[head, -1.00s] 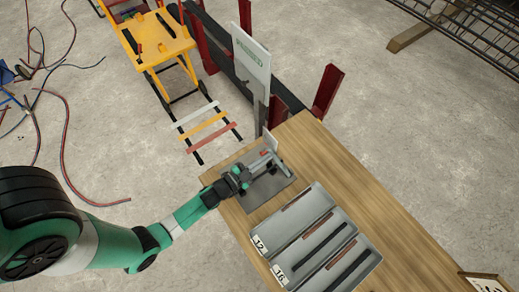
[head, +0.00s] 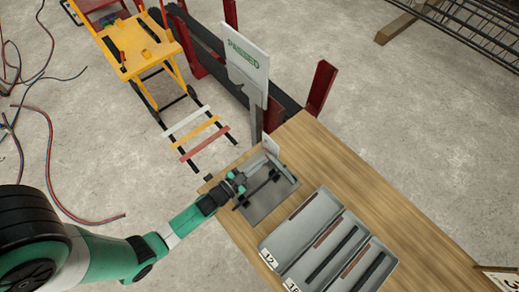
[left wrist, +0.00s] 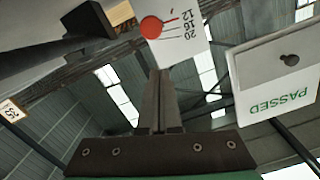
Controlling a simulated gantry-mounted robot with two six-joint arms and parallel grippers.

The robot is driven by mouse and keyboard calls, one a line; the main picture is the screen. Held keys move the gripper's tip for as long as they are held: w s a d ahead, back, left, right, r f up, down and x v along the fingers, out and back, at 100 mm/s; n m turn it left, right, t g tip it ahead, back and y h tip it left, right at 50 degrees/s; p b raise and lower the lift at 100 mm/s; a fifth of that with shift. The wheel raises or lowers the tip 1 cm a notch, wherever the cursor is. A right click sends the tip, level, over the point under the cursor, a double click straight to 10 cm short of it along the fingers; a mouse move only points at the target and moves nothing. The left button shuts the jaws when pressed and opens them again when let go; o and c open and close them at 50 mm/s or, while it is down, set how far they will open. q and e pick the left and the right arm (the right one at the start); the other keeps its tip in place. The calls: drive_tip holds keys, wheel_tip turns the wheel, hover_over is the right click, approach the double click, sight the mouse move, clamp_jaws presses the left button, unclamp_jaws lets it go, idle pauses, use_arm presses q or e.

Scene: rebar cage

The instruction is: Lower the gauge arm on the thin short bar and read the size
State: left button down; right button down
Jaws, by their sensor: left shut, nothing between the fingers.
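The grey gauge plate (head: 263,214) lies at the table's near left corner in the head view. A thin dark bar (head: 262,189) shows across it. A white gauge card (head: 271,145) stands at the plate's far side. In the left wrist view the card (left wrist: 190,45) shows 20, 16 and 12, black marks, a red disc and a small red line; I cannot tell which mark the red line meets. My left gripper (head: 238,180) is shut and empty over the plate's left side. Its fingers partly cover the gauge arm, so contact is unclear. My right gripper is out of view.
Grey trays (head: 294,233) with dark and brown bars, labelled 12 and 16, stand right of the plate on the wooden table (head: 340,165). A PASSED sign (head: 247,60) rises behind the gauge. Red posts (head: 320,86) and a yellow cart (head: 140,45) stand beyond.

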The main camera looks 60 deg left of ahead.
use_arm(q)
wheel_tip(320, 180, up, 5)
drive_tip(key=p, duration=0.5)
drive_tip(key=s+d, duration=0.1)
drive_tip(key=s, duration=0.9)
drive_tip(key=shift+s+f+p, duration=0.15)
drive_tip(key=shift+s+p, duration=0.15)
drive_tip(key=shift+p, duration=0.05)
drive_tip(key=shift+d, duration=0.15)
